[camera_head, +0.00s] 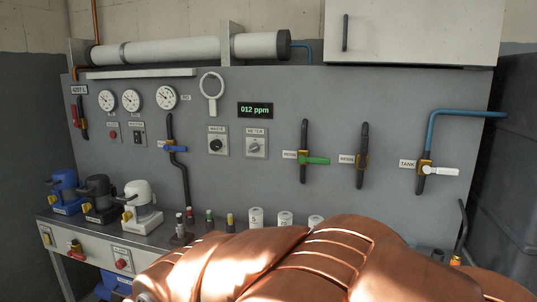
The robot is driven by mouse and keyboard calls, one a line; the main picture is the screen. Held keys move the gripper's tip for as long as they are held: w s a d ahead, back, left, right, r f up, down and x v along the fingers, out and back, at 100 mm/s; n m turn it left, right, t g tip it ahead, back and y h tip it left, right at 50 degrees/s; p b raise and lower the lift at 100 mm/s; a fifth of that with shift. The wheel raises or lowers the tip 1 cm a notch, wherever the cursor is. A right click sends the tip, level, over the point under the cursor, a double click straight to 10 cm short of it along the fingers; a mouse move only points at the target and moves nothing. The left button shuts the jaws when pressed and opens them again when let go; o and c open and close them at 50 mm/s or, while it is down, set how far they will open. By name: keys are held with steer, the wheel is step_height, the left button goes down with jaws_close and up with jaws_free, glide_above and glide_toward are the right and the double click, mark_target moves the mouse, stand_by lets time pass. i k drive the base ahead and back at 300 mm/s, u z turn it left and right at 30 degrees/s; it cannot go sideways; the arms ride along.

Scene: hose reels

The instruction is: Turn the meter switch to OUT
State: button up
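The meter switch (256,146) is a small light grey knob on a pale square plate labelled METER. It sits on the grey upright panel (330,92), a little left of the panel's middle, just below a dark display (255,110) reading 012 ppm. The position marks on the plate are too small to read, so I cannot tell which way the knob points. My gripper is not in view. Nothing in view touches the switch, and the space in front of it is clear.
A similar plate labelled WASTE with a black knob (215,145) is close on the left. A green-handled valve (314,160) is on the right. Pumps (142,212) and small bottles stand on the ledge below. A large copper-coloured shape (270,262) fills the lower front.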

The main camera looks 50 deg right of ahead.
mark_target(254, 148)
steer(key=z, duration=0.9)
steer(key=i, duration=0.75)
steer(key=u, duration=0.45)
